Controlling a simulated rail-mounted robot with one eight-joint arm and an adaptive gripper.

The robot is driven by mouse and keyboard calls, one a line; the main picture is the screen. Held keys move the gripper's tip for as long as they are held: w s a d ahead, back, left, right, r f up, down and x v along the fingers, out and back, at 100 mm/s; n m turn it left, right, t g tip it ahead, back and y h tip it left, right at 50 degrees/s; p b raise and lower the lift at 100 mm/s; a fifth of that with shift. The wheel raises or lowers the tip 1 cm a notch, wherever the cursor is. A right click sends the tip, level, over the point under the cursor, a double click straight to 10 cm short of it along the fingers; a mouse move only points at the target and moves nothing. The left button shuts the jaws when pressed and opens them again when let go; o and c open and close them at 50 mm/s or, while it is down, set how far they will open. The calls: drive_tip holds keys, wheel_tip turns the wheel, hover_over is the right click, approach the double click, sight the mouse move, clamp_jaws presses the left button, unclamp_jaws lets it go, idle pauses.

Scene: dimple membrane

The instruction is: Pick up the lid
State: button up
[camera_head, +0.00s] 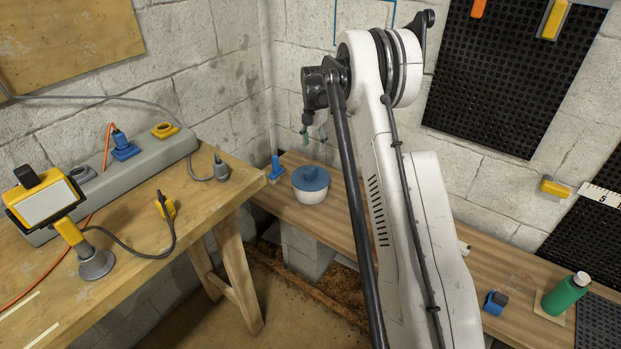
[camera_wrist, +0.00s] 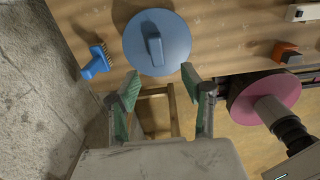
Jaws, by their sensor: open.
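The lid (camera_head: 311,178) is a round blue disc with a raised bar handle. It sits on a white pot (camera_head: 312,195) on the wooden bench in the corner. In the wrist view the lid (camera_wrist: 140,40) is at the top centre, with its handle pointing roughly towards me. My gripper (camera_wrist: 161,82) is open and empty, its green-padded fingers apart just below the lid in that view. In the head view my gripper (camera_head: 314,134) hangs above the lid, clear of it, partly behind my arm. The pot is hidden under the lid in the wrist view.
A blue brush (camera_wrist: 96,62) stands left of the lid on the bench (camera_wrist: 220,30). An orange-and-dark block (camera_wrist: 287,52) lies to the right. A block wall (camera_head: 235,60) closes off the corner. The yellow-topped workbench (camera_head: 130,215) is at the left.

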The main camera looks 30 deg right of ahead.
sight(311, 169)
wheel_tip(311, 169, down, 8)
drive_tip(key=shift+a+r+b, duration=0.1)
drive_tip(key=shift+b, duration=0.6)
drive_tip(key=shift+w+a+f+b, duration=0.15)
drive_tip(key=shift+f+b, duration=0.3)
drive_tip(key=shift+f, duration=0.9)
drive_tip(key=shift+w+a+f+b, duration=0.1)
drive_tip(key=shift+a+f+b, duration=0.25)
drive_tip(key=shift+f, duration=0.95)
drive_tip(key=shift+d, duration=0.1)
drive_tip(key=shift+c, duration=0.4)
clamp_jaws()
